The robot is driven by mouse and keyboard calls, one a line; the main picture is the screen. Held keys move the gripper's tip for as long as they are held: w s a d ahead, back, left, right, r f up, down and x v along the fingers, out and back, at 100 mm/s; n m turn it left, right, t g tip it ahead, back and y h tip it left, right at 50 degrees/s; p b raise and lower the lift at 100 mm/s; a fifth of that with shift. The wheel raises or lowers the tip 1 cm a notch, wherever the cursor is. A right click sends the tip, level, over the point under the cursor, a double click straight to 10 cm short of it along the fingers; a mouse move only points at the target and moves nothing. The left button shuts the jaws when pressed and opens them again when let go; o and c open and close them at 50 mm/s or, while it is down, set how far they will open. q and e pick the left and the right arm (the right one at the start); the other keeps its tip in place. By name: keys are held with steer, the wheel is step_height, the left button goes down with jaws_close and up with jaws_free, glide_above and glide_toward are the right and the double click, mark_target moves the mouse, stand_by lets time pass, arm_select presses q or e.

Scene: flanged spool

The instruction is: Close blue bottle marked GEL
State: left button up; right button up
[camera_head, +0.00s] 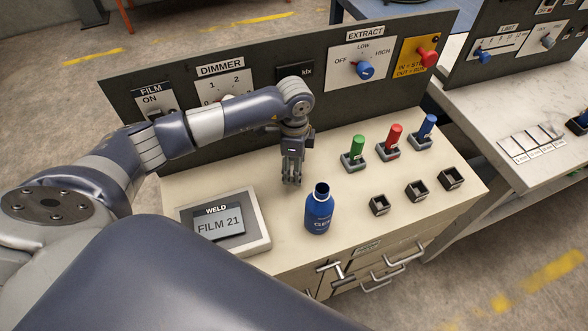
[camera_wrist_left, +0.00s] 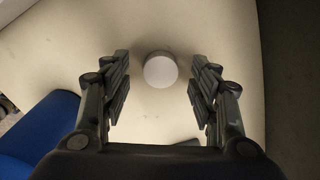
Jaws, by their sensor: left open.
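The blue bottle (camera_head: 319,213) marked GEL stands upright on the cream bench top, its mouth open with no cap on it. Part of a blue shape that looks like the bottle shows at the left of the left wrist view (camera_wrist_left: 45,125). My left gripper (camera_head: 292,182) points down at the bench, behind and left of the bottle, with its fingers apart. In the left wrist view a round white cap (camera_wrist_left: 160,70) sits between the open fingers, with a gap on each side. In the head view the cap is hidden by the gripper. My right gripper is not in view.
A WELD display box (camera_head: 222,222) stands left of the bottle. Green (camera_head: 357,147), red (camera_head: 393,135) and blue (camera_head: 427,126) handled pieces sit in holders at the right, with empty square sockets (camera_head: 417,190) before them. A dark control panel (camera_head: 250,105) rises behind.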

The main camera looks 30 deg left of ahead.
arm_select(q)
steer(key=shift+w+f, duration=0.1)
steer(key=shift+f, duration=0.65)
steer(key=shift+c, duration=0.5)
steer(key=c, duration=0.7)
steer(key=shift+o, duration=0.2)
steer(key=shift+r, duration=0.1)
step_height(320, 180, up, 10)
steer(key=b, duration=0.1)
steer(key=shift+b, duration=0.4)
